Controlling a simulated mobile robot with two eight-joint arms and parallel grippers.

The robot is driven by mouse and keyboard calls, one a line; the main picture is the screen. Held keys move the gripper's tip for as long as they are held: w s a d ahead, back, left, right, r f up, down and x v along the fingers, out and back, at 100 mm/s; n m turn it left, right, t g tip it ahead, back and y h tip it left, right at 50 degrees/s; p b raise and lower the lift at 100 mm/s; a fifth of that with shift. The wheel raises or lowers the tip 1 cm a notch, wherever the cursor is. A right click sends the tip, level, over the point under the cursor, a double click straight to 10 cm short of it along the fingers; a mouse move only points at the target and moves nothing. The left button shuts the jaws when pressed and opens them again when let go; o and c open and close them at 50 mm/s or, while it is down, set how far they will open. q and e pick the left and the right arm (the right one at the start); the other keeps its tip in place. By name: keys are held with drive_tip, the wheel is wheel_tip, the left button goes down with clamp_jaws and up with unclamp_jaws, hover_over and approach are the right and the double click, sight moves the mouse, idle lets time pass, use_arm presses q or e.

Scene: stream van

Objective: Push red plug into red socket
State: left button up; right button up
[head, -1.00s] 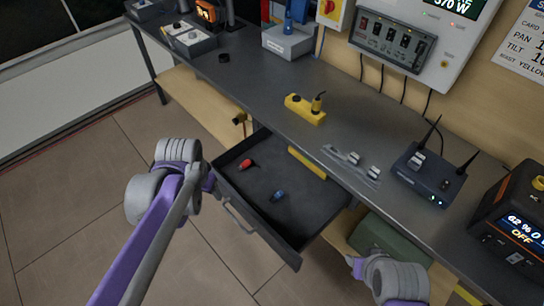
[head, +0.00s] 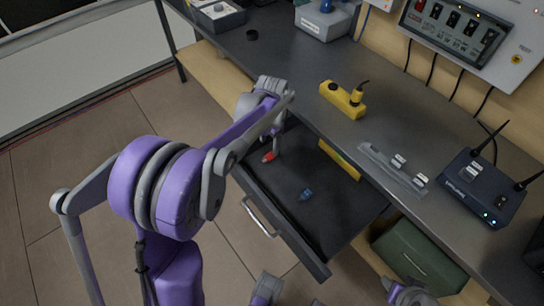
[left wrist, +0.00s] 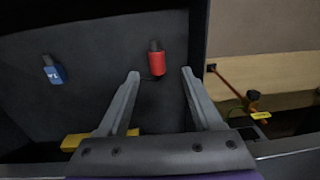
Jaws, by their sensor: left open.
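The red plug (head: 268,157) lies in the open dark drawer (head: 330,270), near its left end. In the left wrist view the red plug (left wrist: 157,62) has a dark end and lies on the drawer floor. My left gripper (head: 274,147) reaches down into the drawer beside the plug. In the left wrist view its open, empty fingers (left wrist: 160,73) point at the plug, which shows in the gap between their tips. My right arm shows only in part at the bottom edge of the head view (head: 408,294); its jaws are not clear. I cannot make out a red socket.
A blue plug (head: 306,195) lies in the same drawer, also seen in the left wrist view (left wrist: 54,70). On the bench stand a yellow block (head: 342,99) with a black plug, a grey strip (head: 390,172) and a router (head: 482,190). A green case (head: 415,255) stands below.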

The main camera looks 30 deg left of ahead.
sight(270, 154)
use_arm(q)
wheel_tip(270, 154, down, 6)
drive_tip(key=shift+d+b, duration=0.1)
drive_tip(key=shift+b, duration=0.4)
clamp_jaws()
